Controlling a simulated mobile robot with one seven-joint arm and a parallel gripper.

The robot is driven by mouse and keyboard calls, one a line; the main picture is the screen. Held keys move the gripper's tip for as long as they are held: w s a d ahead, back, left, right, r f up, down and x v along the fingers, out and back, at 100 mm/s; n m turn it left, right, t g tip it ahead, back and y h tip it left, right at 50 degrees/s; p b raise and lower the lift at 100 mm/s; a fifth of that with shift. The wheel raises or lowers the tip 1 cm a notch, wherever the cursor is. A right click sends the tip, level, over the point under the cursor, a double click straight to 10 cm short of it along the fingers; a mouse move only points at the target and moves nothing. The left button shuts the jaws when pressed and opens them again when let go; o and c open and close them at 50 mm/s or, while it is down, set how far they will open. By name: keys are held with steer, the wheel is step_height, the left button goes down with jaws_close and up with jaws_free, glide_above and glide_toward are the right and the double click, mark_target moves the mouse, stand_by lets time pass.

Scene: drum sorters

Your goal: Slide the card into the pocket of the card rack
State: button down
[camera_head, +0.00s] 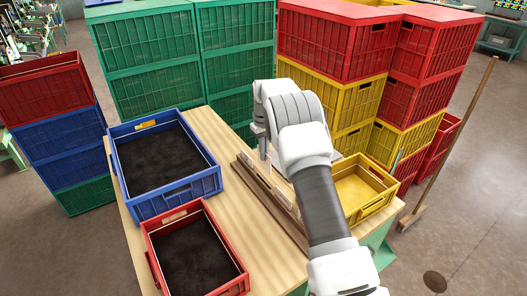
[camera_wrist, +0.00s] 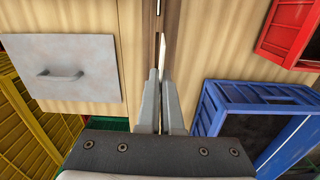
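My gripper (camera_wrist: 159,76) points down at the table, its two fingers close together. A thin pale card (camera_wrist: 163,58) shows nearly edge-on at the fingertips, and the fingers look shut on it. The card rack (camera_head: 291,225) is a long brown wooden strip lying along the table. It runs below and beyond my fingertips in the wrist view (camera_wrist: 172,25). Pale pieces stand along the rack in the head view. My arm covers part of the rack and the card there. Whether the card's lower edge touches the rack or is in a pocket, I cannot tell.
The wooden table (camera_head: 240,185) also bears a blue crate (camera_head: 172,204) and a red crate (camera_head: 204,284), both with dark contents, and a yellow crate (camera_head: 372,207). A grey plate with a handle (camera_wrist: 75,95) lies beside the rack. Stacked crates (camera_head: 330,45) stand behind.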

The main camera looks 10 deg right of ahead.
mark_target(264, 167)
steer(key=shift+w+n, duration=0.3)
steer(key=shift+w, duration=0.5)
steer(key=shift+f, duration=0.1)
steer(key=shift+f+b, duration=1.95)
steer(key=shift+f, duration=1.8)
steer(key=shift+f+b, duration=0.9)
steer(key=shift+f, duration=0.5)
steer(key=c, duration=1)
jaws_free()
steer(key=shift+r, duration=0.1)
steer(key=shift+r+p, duration=1.6)
steer(key=shift+r, duration=1.35)
